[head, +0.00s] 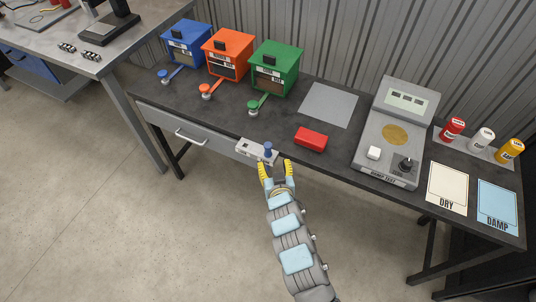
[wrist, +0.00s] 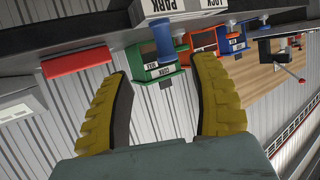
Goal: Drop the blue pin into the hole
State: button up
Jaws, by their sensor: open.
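The blue pin (head: 268,148) stands upright at the right end of a small grey block (head: 250,150) at the bench's front edge. The block's front carries the words LOCK and PARK, and the pin is on the PARK side. The hole is too small to make out clearly. My gripper (head: 276,168) is open and empty, just in front of the pin. In the wrist view, which looks upside down, the pin (wrist: 164,42) shows between and beyond the two yellow fingers of my gripper (wrist: 162,70), apart from both.
A red box (head: 311,139) lies right of the block. Blue (head: 186,42), orange (head: 228,53) and green (head: 276,68) boxes with levers stand behind. A damp-test console (head: 393,135) stands at right. A drawer (head: 190,135) is under the bench, left of the block.

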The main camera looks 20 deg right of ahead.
aim_at(268, 151)
jog(key=shift+b+x, duration=0.35)
jog(key=shift+x, duration=1.85)
jog(key=shift+a+b+x, duration=0.2)
jog(key=shift+b+x, duration=0.1)
jog(key=shift+x, duration=0.5)
jog(key=shift+a+b+x, duration=0.15)
jog(key=shift+b+x, duration=0.1)
jog(key=shift+x, duration=0.5)
jog(key=shift+r+x, duration=0.25)
jog(key=shift+x, duration=0.85)
jog(key=shift+w, duration=0.1)
grip_shut()
